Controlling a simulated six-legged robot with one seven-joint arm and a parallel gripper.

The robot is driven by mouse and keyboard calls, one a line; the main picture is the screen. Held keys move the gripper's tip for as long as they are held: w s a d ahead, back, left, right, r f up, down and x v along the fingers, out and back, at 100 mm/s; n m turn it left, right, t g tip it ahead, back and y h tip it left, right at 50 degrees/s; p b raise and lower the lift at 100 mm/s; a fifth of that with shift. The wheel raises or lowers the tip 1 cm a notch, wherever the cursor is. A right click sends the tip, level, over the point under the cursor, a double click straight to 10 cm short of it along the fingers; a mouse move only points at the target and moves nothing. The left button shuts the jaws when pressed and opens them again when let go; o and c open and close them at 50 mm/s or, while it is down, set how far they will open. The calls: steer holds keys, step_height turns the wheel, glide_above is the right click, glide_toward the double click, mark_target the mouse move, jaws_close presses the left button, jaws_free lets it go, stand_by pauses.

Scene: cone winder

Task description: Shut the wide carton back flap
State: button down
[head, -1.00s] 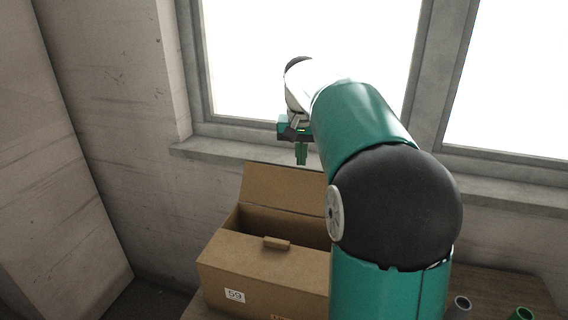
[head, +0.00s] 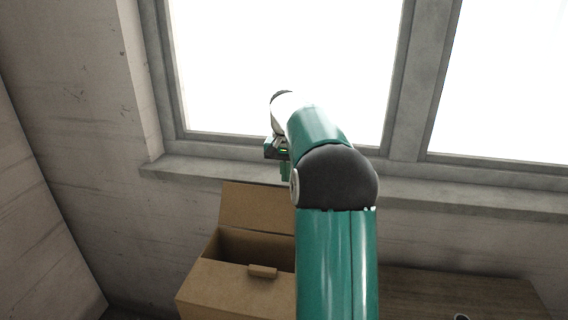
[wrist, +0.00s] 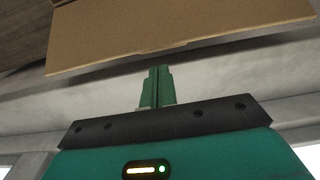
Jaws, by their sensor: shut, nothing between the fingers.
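The wide carton (head: 225,290) is a brown cardboard box standing on the table below the window, partly hidden by my arm. Its back flap (head: 256,207) stands raised and tilted at the rear, and the opening behind the front panel is dark. A small cardboard tab (head: 262,271) sits at the front edge of the opening. My gripper (head: 286,172) is above and behind the flap, near the window sill, its fingers pointing down. In the wrist view the shut green fingers (wrist: 156,84) are close to the flap's edge (wrist: 170,30). I cannot tell whether they touch it.
The window sill (head: 200,168) and wall run close behind the carton. The wooden table (head: 450,295) has free room on the right, with a small round-topped object (head: 461,317) at the bottom edge. A wall stands on the left.

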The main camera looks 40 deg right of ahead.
mark_target(279, 210)
steer(key=f, duration=0.4)
steer(key=shift+s+d+f, duration=0.15)
steer(key=shift+s+d, duration=0.1)
steer(key=shift+s, duration=0.1)
steer(key=shift+w, duration=0.1)
